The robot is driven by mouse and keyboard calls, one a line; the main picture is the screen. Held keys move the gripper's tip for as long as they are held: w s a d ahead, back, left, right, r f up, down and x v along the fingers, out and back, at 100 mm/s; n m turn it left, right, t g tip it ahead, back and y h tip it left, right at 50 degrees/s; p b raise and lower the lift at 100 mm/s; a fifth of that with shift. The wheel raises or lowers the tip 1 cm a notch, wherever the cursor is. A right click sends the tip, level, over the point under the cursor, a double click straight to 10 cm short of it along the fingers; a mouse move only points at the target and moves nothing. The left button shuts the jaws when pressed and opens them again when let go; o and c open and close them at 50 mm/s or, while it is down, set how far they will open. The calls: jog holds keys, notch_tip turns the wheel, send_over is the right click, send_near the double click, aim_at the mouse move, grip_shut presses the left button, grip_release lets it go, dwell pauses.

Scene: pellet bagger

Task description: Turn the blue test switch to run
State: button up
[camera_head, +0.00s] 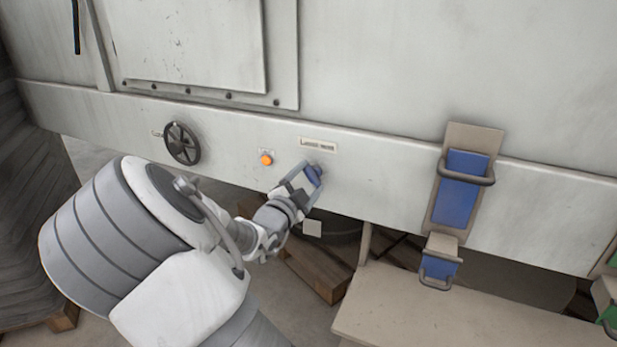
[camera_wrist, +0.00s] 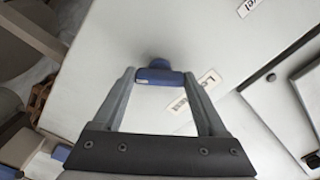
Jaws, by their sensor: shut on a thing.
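The blue test switch (camera_head: 313,174) is a small blue knob on the pale front panel of the machine, just below a small printed label (camera_head: 317,145). In the wrist view the blue knob (camera_wrist: 160,76) lies between my two fingertips. My gripper (camera_head: 305,178) reaches the panel from the lower left and is shut on the knob, with a finger on each side. It also shows in the wrist view (camera_wrist: 159,78). The switch's markings and its exact setting cannot be read.
An orange button (camera_head: 266,160) and a dark handwheel (camera_head: 182,143) are on the panel left of the switch. Blue latches with metal handles (camera_head: 457,188) are to the right, above a beige ledge (camera_head: 450,318). A wooden pallet (camera_head: 318,270) lies below.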

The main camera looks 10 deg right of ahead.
jog(key=n+p, duration=0.4)
jog(key=n, duration=0.1)
jog(key=shift+r, duration=0.2)
jog(key=n+p, duration=0.3)
jog(key=n, duration=0.2)
jog(key=shift+f+n+p, duration=0.15)
jog(key=shift+n+p, duration=0.15)
jog(key=shift+p, duration=0.1)
jog(key=o, duration=1.3)
jog(key=p+v, duration=0.1)
jog(key=v, duration=1.6)
jog(key=shift+s+a, duration=0.15)
